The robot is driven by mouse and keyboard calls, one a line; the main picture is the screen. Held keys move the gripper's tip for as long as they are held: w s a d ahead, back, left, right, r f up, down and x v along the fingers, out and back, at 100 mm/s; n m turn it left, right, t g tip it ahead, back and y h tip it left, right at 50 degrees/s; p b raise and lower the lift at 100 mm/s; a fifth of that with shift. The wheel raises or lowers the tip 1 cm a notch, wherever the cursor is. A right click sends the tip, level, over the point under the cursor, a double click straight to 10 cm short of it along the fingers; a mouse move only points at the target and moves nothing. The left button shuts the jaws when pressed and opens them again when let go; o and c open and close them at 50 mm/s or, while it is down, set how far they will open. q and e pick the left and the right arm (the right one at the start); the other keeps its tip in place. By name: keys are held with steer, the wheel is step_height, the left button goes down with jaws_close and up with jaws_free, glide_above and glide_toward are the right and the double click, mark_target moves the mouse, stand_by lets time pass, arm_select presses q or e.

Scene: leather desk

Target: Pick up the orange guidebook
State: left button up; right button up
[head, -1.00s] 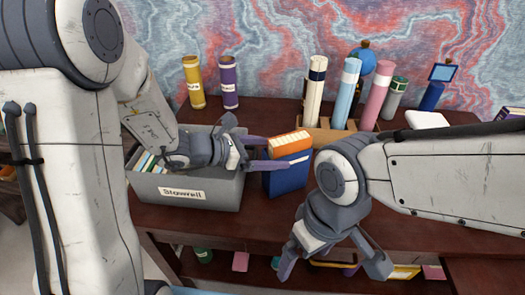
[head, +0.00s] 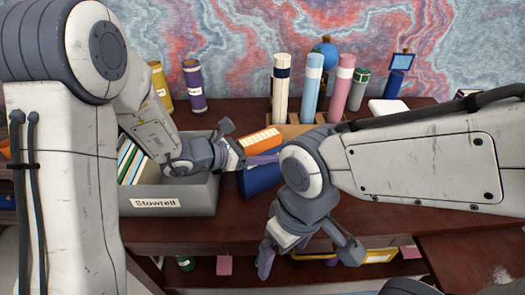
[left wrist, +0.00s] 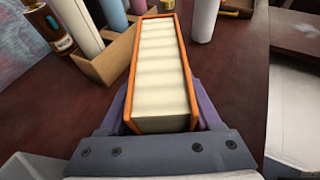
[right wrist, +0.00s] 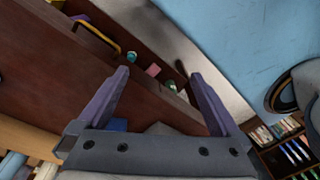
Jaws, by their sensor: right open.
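The orange guidebook (head: 262,140) stands beside the grey box, behind a blue book in the head view. In the left wrist view its cream page edge and orange cover (left wrist: 161,65) lie lengthwise between my purple fingers. My left gripper (head: 256,159) reaches across the box. Its fingers press close along both sides of the guidebook, and their tips are partly hidden by it. My right gripper (head: 308,256) hangs in front of the desk's front edge, open and empty; its spread fingers show in the right wrist view (right wrist: 158,95).
The grey box (head: 190,198) labelled Stowrell holds several books. The blue book (head: 262,180) stands right against the guidebook's place. A cardboard holder with tall tubes (head: 313,90) is behind. Yellow and purple tubes (head: 194,88) stand at the back left. A shelf lies below the desktop.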

steer(key=c, duration=0.3)
step_height(320, 180, up, 15)
steer(key=n+h, duration=0.1)
steer(key=n, duration=1.5)
glide_above(260, 136)
steer(key=shift+n, duration=0.3)
step_height(260, 136, down, 11)
steer(key=shift+f, duration=0.15)
